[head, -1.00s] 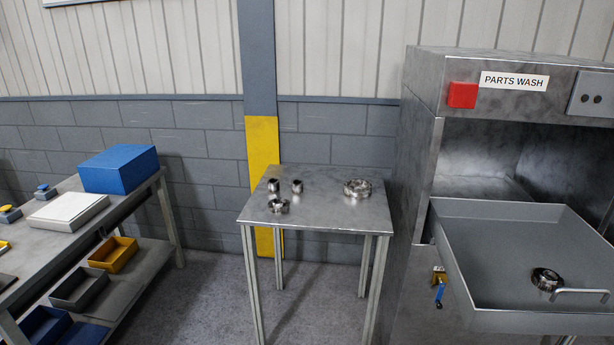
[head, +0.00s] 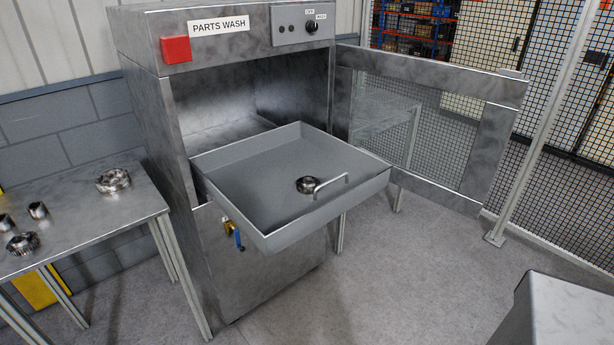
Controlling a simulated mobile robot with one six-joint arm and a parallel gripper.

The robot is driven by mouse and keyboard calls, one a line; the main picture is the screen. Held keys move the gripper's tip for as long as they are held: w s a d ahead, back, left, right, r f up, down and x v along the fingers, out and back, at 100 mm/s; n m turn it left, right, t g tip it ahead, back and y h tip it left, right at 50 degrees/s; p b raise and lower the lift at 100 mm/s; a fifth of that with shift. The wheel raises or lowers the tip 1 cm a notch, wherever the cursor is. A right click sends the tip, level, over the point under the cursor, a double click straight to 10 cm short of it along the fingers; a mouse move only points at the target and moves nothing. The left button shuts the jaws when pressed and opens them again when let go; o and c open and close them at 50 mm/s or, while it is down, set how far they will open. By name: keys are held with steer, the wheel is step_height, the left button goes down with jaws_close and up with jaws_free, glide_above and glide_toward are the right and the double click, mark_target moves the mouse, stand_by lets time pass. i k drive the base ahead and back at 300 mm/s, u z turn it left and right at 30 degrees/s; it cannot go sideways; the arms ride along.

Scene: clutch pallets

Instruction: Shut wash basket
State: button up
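The wash basket (head: 240,170) is a shallow grey tray, slid well out of the front of the steel parts wash cabinet (head: 152,115). A loop handle (head: 332,182) stands at its front edge. One dark metal ring part (head: 308,184) lies in the basket near the handle. The cabinet's windowed door (head: 503,140) is swung wide open to the right. My gripper is not in view.
A steel table (head: 85,225) with several metal parts stands left of the cabinet. A blue-handled valve (head: 237,236) sits below the basket. A grey box-like surface (head: 570,312) is at the lower right. Floor (head: 400,290) in front is clear.

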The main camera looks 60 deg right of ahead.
mark_target(252, 179)
steer(key=z, duration=4.95)
steer(key=i, duration=0.15)
steer(key=u, duration=3.05)
steer(key=k, duration=0.95)
steer(key=u, duration=0.2)
steer(key=i, duration=0.65)
steer(key=z, duration=0.05)
